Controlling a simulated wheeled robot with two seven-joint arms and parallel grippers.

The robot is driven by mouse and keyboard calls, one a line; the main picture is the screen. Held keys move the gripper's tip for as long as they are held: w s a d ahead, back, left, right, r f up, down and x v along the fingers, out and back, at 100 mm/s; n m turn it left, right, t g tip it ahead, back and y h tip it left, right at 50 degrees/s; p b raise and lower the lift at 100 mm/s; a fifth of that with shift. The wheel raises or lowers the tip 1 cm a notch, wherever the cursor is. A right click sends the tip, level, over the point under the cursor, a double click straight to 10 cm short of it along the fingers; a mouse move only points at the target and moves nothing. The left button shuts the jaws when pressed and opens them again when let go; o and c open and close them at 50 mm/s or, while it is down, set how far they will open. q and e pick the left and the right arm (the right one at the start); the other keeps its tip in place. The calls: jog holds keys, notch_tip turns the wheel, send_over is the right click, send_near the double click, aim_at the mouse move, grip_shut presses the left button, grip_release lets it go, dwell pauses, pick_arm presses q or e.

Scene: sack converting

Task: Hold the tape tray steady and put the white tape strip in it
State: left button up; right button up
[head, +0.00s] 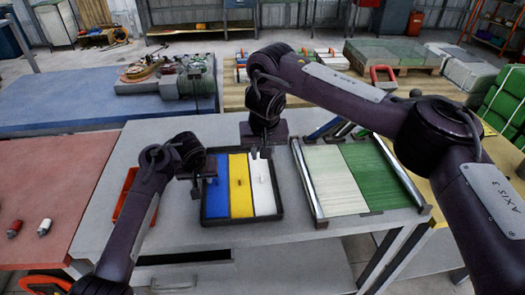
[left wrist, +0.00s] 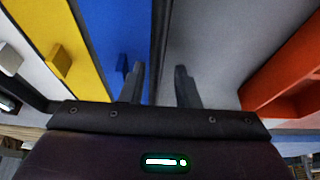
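The tape tray (head: 240,221) is a dark, shallow frame on the grey table. It holds a blue strip (head: 216,205), a yellow strip (head: 240,200) and the white tape strip (head: 263,199), side by side. The white strip lies in the right compartment, and its small knob stands clear of any gripper. My left gripper (head: 196,187) is at the tray's left wall. In the left wrist view its fingers (left wrist: 160,85) are apart, one on each side of that wall (left wrist: 158,45), with gaps showing. My right gripper (head: 261,154) is over the white strip's far end, fingers apart and empty.
A rack with pale and green panels (head: 345,180) and metal rails stands close right of the tray. An orange bin (head: 124,195) is to the left, partly behind my left arm. The table is clear in front of the tray.

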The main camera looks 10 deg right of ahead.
pick_arm(q)
jog(key=v, duration=1.1)
jog(key=shift+s+r, duration=0.3)
